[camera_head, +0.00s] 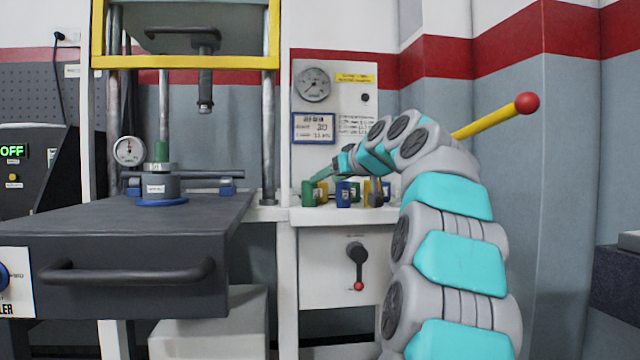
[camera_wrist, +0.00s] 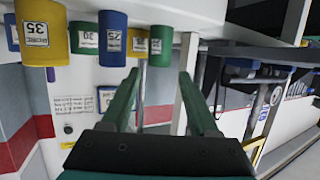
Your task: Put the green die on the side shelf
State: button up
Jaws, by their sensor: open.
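Two green dies stand on the white side shelf (camera_head: 285,213) in a row with yellow and blue ones. One green die (camera_head: 308,194) is at the left end of the row; the other (camera_head: 355,190) is beside a blue die. In the wrist view, which is upside down, they are the end green die (camera_wrist: 160,33) and one labelled 20 (camera_wrist: 83,38). My gripper (camera_wrist: 158,85) is open and empty, its green fingers spread. The end green die appears between the fingertips, beyond them. In the head view my gripper (camera_head: 322,174) is just above the row's left end.
Blue (camera_head: 343,194) and yellow (camera_wrist: 40,30) dies stand close by. A gauge panel (camera_head: 340,95) rises behind the shelf.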

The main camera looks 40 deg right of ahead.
jog(key=shift+v, duration=1.25)
